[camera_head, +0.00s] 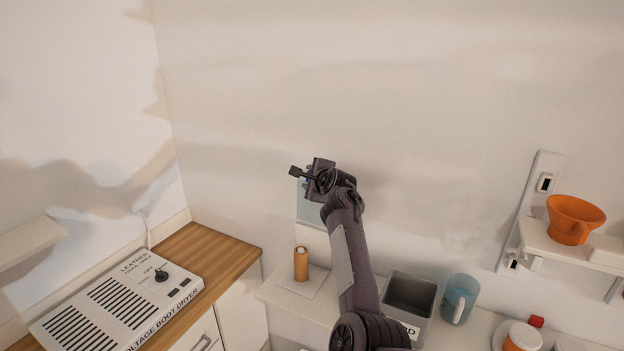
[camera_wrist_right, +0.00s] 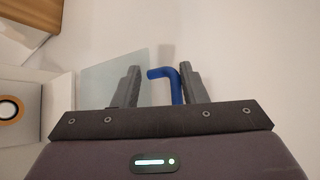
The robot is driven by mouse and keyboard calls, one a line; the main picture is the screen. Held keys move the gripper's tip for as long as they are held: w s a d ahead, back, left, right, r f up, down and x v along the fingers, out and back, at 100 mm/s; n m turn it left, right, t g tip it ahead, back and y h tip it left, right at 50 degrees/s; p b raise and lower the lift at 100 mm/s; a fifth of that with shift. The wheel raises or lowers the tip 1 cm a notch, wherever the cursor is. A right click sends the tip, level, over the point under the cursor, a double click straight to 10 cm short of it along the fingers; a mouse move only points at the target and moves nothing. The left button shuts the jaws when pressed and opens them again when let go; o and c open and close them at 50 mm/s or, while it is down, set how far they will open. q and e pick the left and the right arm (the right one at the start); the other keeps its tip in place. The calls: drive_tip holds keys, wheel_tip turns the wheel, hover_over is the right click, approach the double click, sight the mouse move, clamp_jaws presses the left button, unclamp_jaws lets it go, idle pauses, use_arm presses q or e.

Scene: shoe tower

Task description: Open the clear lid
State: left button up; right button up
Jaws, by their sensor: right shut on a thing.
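The clear lid (camera_head: 311,212) shows as a pale bluish see-through panel against the back wall, partly hidden behind my right gripper (camera_head: 300,172). In the right wrist view the lid (camera_wrist_right: 108,72) spreads to the left of and behind the left finger. A bent blue handle (camera_wrist_right: 162,73) stands between the two fingers of my right gripper (camera_wrist_right: 158,78), close against the right finger. The right gripper is shut on this blue handle. How the handle joins the lid is hidden. My left gripper is in neither view.
An orange cylinder (camera_head: 301,264) stands on a pale plate left of my right arm. A grey bin (camera_head: 409,293) and blue mug (camera_head: 459,299) are to its right. A boot dryer (camera_head: 118,303) sits on the wooden counter.

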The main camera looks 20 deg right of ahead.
drive_tip(key=b+v, duration=0.2)
drive_tip(key=v, duration=0.5)
drive_tip(key=shift+s, duration=0.35)
drive_tip(key=shift+d+r, duration=0.1)
drive_tip(key=shift+c, duration=0.2)
